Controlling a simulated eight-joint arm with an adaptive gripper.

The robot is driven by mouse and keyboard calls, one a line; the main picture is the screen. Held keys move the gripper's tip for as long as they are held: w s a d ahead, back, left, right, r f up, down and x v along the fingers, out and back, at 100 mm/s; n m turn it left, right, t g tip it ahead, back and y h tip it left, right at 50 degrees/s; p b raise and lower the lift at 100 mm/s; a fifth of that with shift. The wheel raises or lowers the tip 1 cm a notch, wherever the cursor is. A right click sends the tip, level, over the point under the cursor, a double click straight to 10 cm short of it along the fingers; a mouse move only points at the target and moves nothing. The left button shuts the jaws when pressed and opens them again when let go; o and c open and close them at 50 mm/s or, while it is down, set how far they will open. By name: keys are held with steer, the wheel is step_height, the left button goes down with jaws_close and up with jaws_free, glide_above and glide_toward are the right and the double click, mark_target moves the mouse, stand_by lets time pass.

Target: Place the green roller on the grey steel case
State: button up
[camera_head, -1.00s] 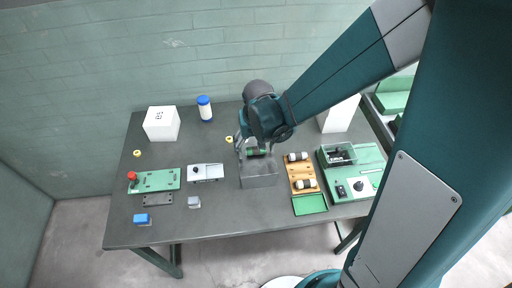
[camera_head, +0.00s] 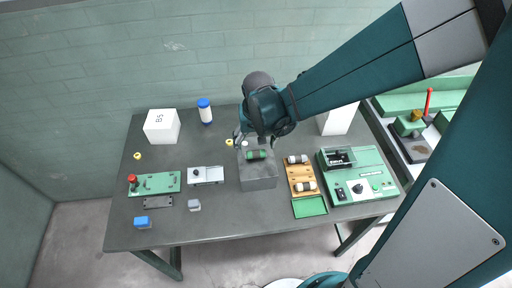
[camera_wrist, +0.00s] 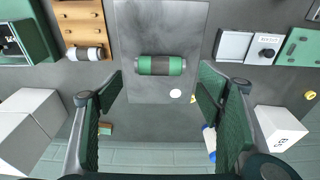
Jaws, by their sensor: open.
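The green roller (camera_head: 256,155), with a dark middle band, lies on its side on top of the grey steel case (camera_head: 259,183). In the wrist view the roller (camera_wrist: 160,65) rests across the case top (camera_wrist: 160,22), near the case edge closest to my gripper. My gripper (camera_wrist: 163,84) is open and empty. Its two fingers stand wide apart, beyond both ends of the roller, and do not touch it. In the head view my gripper (camera_head: 252,138) is above and behind the roller, its fingertips partly hidden by the wrist.
A wooden rack (camera_head: 300,173) with two white-and-dark rollers stands right of the case, a green tray (camera_head: 309,206) before it. A green machine (camera_head: 357,183) is farther right. A white slide fixture (camera_head: 206,174) is left. A white box (camera_head: 162,125) and blue-white bottle (camera_head: 205,110) stand behind.

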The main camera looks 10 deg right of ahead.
mark_target(257, 157)
step_height(257, 157, up, 8)
steer(key=s, duration=0.1)
steer(key=shift+s, duration=0.15)
stand_by(0.4)
steer(key=shift+f, duration=0.1)
stand_by(0.5)
steer(key=s+d+r+t, duration=0.5)
steer(key=s+d+r, duration=0.6)
steer(key=s+d, duration=0.2)
steer(key=shift+s+r, duration=0.35)
steer(key=shift+s, duration=0.2)
